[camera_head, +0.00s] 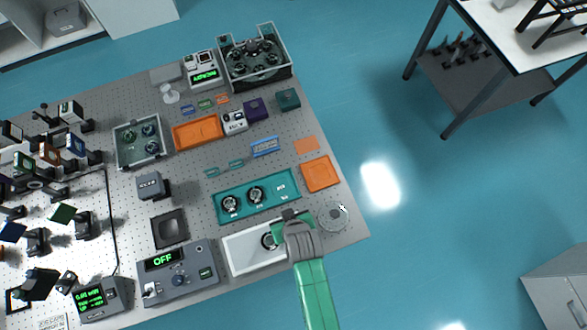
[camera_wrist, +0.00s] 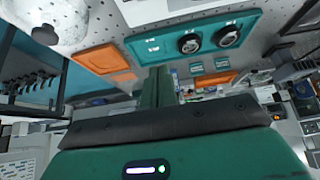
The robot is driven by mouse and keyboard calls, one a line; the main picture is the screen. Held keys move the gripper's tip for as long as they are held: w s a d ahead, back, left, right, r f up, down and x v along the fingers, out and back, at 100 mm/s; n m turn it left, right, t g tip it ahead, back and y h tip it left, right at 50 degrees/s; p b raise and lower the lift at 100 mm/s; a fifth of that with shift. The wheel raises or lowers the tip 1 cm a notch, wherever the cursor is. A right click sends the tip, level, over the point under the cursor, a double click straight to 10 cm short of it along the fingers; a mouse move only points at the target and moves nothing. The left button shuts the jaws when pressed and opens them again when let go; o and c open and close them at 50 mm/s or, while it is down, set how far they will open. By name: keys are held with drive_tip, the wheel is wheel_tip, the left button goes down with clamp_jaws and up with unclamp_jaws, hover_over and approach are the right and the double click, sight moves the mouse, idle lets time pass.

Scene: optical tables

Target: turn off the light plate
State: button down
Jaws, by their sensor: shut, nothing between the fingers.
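A white rectangular plate (camera_head: 245,255), which looks like the light plate, lies at the front right of the optical table. A dark round part (camera_head: 268,241) shows on it beside my gripper, partly hidden. My gripper (camera_head: 280,226) is over the plate's right end, shut and empty. In the wrist view, its green fingers (camera_wrist: 157,88) are together, and part of a white surface (camera_wrist: 150,10) shows at the top edge. I cannot tell whether the fingers touch anything. A grey control box (camera_head: 190,284) left of the plate has a display reading OFF (camera_head: 163,260).
A teal tray with two round parts (camera_head: 275,193) lies just behind the plate. An orange tray (camera_head: 321,174) and a round grey disc (camera_head: 333,217) are to the right. Several optical mounts crowd the table's left side.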

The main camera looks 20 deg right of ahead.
drive_tip(key=s+r, duration=0.4)
drive_tip(key=s, duration=0.3)
drive_tip(key=shift+s+a+r, duration=0.15)
drive_tip(key=shift+a+r, duration=0.15)
